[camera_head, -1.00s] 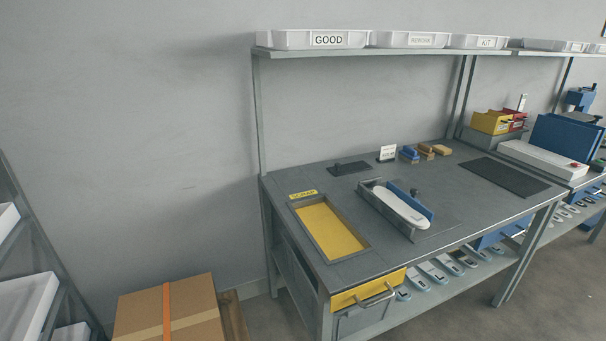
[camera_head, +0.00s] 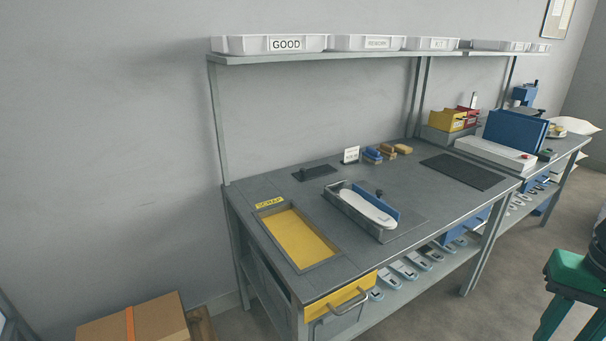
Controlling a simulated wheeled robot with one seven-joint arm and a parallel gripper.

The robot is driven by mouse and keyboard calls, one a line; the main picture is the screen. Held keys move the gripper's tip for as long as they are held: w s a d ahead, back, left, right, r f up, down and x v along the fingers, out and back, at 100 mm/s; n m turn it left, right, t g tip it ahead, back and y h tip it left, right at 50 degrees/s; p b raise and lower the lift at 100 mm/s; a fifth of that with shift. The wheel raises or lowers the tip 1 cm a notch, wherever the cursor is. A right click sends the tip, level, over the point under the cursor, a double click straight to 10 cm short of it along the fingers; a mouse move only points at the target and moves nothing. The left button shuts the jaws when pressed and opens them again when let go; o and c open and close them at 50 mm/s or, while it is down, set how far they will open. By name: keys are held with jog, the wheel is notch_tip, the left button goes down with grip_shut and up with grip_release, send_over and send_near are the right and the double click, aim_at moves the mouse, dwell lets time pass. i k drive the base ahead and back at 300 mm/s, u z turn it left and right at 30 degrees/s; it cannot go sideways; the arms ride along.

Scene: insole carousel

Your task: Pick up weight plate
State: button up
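I cannot make out a weight plate for certain. A grey fixture tray (camera_head: 375,230) on the workbench holds a white insole (camera_head: 362,205) against a blue side plate (camera_head: 383,203). A small dark knob (camera_head: 379,194) stands at that blue plate. A dark flat pad (camera_head: 314,173) with a small raised part lies toward the back of the bench. My gripper is not in view.
The bench (camera_head: 265,195) has a yellow scrap recess (camera_head: 297,238) and a yellow drawer (camera_head: 340,297). A shelf (camera_head: 370,55) with white bins runs above. A green stool (camera_head: 574,271) stands at right, a cardboard box (camera_head: 135,320) at lower left. Open floor lies right of the bench.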

aim_at(304, 174)
jog(key=i, duration=0.85)
jog(key=z, duration=0.05)
